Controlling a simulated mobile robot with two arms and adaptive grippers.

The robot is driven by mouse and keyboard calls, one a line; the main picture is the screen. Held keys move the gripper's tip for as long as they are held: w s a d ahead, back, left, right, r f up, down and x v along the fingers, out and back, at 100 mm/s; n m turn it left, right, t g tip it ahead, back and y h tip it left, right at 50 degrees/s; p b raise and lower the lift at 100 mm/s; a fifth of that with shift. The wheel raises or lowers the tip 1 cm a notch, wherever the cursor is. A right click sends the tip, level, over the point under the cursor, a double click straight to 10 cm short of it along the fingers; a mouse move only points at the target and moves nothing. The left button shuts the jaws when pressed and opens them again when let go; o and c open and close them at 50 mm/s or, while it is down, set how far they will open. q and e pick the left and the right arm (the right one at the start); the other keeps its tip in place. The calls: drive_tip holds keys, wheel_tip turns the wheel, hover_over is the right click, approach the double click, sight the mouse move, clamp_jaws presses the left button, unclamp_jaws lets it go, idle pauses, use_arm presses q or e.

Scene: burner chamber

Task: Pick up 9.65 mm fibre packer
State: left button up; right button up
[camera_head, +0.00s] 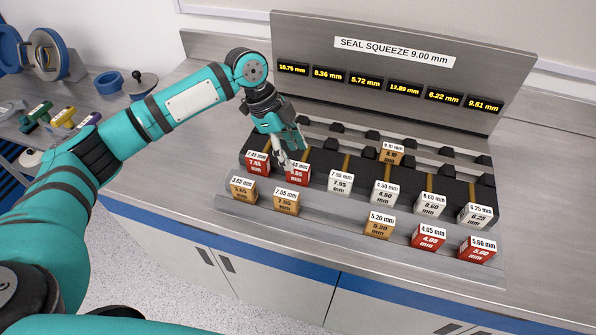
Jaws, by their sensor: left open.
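Small labelled blocks stand in rows on a stepped metal rack. No label reads clearly as 9.65 mm. A tan block (243,191) at the front left has a small label that seems to end in .65. A red block (298,176) behind it is partly covered by my gripper, and its label is only partly legible. My left gripper (286,158) is open and points down at the upper left of this red block. I cannot tell whether its fingers touch the block. My right gripper is not in view.
A red block (257,164) stands close left of the gripper and a white block (340,181) to its right. A tan block (286,202) stands in front. The display panel (390,75) rises behind the rack. The right counter (555,165) is clear.

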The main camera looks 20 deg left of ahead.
sight(299, 166)
use_arm(q)
drive_tip(key=shift+d+f, duration=0.15)
drive_tip(key=shift+f, duration=0.1)
drive_tip(key=p+x, duration=0.2)
drive_tip(key=x, duration=0.1)
drive_tip(key=shift+w+d+f, duration=0.1)
drive_tip(key=shift+d+f, duration=0.1)
drive_tip(key=shift+f, duration=0.05)
drive_tip(key=shift+d+f, duration=0.2)
drive_tip(key=shift+f, duration=0.35)
drive_tip(key=c, duration=0.6)
clamp_jaws()
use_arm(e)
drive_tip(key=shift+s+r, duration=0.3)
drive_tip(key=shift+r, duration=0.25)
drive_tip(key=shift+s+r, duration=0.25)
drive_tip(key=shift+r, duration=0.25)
